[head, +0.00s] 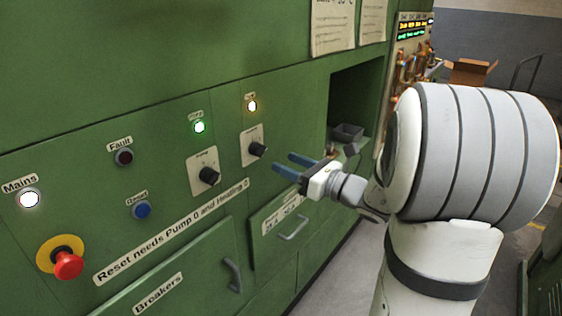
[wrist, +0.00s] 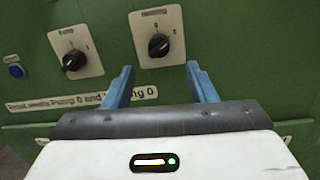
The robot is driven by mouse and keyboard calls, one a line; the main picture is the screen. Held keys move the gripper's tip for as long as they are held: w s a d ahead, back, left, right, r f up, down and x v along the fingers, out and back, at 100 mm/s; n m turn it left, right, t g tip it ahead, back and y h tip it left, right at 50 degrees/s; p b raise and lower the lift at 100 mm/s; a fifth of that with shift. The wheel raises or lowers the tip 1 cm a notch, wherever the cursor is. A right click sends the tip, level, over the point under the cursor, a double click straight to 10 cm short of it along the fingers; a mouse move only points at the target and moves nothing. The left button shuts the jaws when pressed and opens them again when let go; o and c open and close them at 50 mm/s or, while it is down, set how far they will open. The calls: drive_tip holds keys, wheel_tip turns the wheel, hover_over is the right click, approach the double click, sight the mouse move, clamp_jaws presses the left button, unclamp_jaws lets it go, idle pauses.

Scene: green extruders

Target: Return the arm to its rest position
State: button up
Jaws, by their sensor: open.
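My gripper (head: 291,166) has two blue fingers, held apart and empty. In the head view it is extended toward the green panel (head: 60,120), just right of and below the right rotary knob (head: 258,150). In the wrist view, my gripper (wrist: 159,82) has its fingers apart, with the right knob (wrist: 158,46) beyond them and apart from them. The left rotary knob (head: 209,176) also shows in the wrist view (wrist: 74,60). My arm reaches in from the right of the head view.
A red emergency button (head: 68,264), a blue reset button (head: 142,210) and lit lamps are on the panel. A drawer handle (head: 293,228) sticks out below my gripper. A recess (head: 352,105) holds a grey bin (head: 348,132). A cardboard box (head: 470,72) stands behind.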

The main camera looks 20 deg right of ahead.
idle(0.4)
drive_tip(key=s+a+f+n+g, duration=0.3)
drive_tip(key=s+a+n+g, duration=0.3)
drive_tip(key=n, duration=0.1)
drive_tip(key=s+a+f+n+g, duration=0.3)
drive_tip(key=s+a+n+g, duration=0.2)
drive_tip(key=s+a+n, duration=0.15)
drive_tip(key=s+d+f+n+h+p, duration=0.1)
drive_tip(key=s+d+n+h, duration=0.2)
drive_tip(key=s+n+h, duration=0.2)
drive_tip(key=s+d+f+n+g+h, duration=0.1)
drive_tip(key=s+d+n+h, duration=0.3)
drive_tip(key=n, duration=0.6)
drive_tip(key=s+f+h, duration=0.1)
drive_tip(key=h, duration=0.1)
drive_tip(key=shift+d+n+h+p, duration=0.2)
drive_tip(key=shift+n+h+p, duration=0.1)
drive_tip(key=shift+n+p, duration=0.1)
